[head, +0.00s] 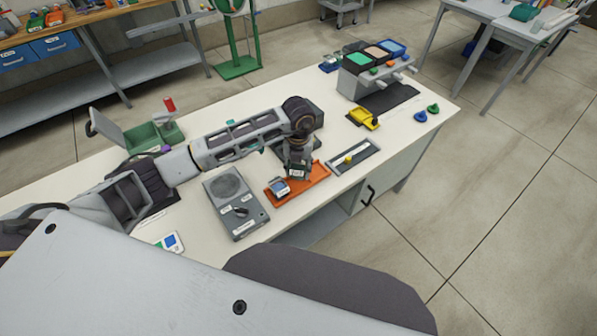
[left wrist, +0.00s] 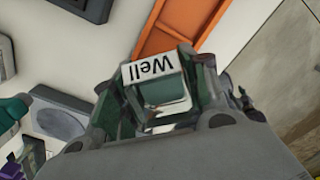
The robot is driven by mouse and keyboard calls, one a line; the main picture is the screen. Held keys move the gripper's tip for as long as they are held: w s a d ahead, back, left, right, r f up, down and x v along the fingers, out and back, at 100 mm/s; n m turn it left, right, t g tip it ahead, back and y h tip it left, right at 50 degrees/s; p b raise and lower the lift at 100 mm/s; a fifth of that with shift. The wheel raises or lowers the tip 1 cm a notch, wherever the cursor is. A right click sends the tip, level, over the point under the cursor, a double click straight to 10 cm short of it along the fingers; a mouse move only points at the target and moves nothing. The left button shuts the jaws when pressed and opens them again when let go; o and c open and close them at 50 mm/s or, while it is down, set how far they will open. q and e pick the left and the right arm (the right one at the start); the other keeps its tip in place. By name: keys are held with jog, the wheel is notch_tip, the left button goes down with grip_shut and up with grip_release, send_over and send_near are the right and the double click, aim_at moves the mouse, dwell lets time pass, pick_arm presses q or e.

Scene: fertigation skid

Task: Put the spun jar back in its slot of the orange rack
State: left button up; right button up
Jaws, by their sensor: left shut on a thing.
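My left gripper (head: 297,172) is shut on a jar with a white label reading "Well" (left wrist: 158,88); the label appears upside down in the left wrist view. In the head view the gripper with the jar is over the orange rack (head: 313,185), which also shows in the left wrist view (left wrist: 158,42). The jar's base is hidden, so I cannot tell whether it touches the rack. Another labelled jar (head: 280,187) stands at the rack's left end. My right gripper is not in view.
A grey machine with a round plate (head: 228,186) stands left of the rack. A green open box (head: 143,138) is at the back left. A grey stand with coloured bins (head: 360,82) is at the far end.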

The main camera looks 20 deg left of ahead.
aim_at(298, 173)
pick_arm(q)
jog(key=shift+f, duration=1.15)
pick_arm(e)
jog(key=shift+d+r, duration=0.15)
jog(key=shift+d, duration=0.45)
pick_arm(q)
jog(key=shift+f, duration=0.35)
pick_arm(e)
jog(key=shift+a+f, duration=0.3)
